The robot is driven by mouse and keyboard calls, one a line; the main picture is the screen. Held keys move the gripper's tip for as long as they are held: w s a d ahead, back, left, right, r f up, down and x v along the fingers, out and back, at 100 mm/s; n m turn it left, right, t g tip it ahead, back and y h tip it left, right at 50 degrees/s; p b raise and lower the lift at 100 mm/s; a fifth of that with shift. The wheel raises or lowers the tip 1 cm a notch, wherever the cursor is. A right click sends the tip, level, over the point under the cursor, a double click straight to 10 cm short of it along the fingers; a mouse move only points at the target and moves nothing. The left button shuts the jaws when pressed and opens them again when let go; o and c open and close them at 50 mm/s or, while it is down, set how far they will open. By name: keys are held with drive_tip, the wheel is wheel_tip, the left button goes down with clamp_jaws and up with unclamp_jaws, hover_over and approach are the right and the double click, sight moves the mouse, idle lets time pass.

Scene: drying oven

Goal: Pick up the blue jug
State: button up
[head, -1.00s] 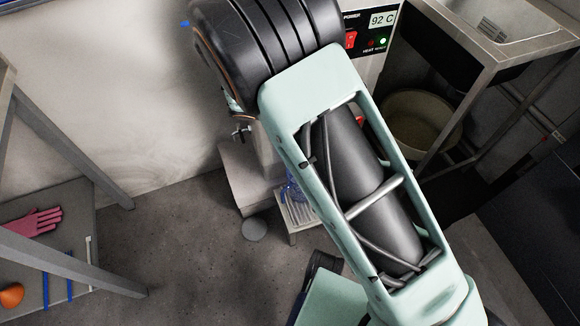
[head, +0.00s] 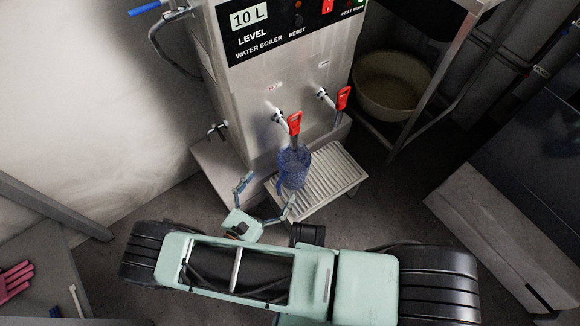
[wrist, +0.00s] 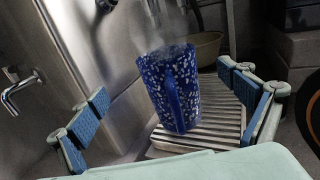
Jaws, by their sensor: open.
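The blue jug (head: 293,168), speckled with white, stands upright on a ribbed metal drip tray (head: 335,182) below a red-handled tap of the water boiler. In the wrist view the jug (wrist: 168,88) is ahead of my gripper, its handle facing me. My gripper (head: 264,196) is open, its fingers spread in front of the jug and apart from it. In the wrist view the blue-padded fingertips of my gripper (wrist: 168,115) stand to the left and right of the jug, with clear gaps. Faint vapour shows above the jug.
The steel water boiler (head: 240,110) rises behind the tray, with two red-handled taps (head: 295,123) close above the jug. A cream tub (head: 393,84) stands behind right under a steel frame. A pink glove (head: 14,281) lies on a low surface at left.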

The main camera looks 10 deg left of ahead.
sight(283, 170)
drive_tip(key=b+x, duration=0.1)
drive_tip(key=x, duration=0.4)
drive_tip(key=shift+w+d, duration=0.1)
drive_tip(key=shift+d, duration=0.1)
drive_tip(key=x, duration=0.2)
drive_tip(key=b+x, duration=0.1)
drive_tip(key=x, duration=0.2)
drive_tip(key=shift+d, duration=0.25)
drive_tip(key=shift+c, duration=0.4)
drive_tip(key=c, duration=2.1)
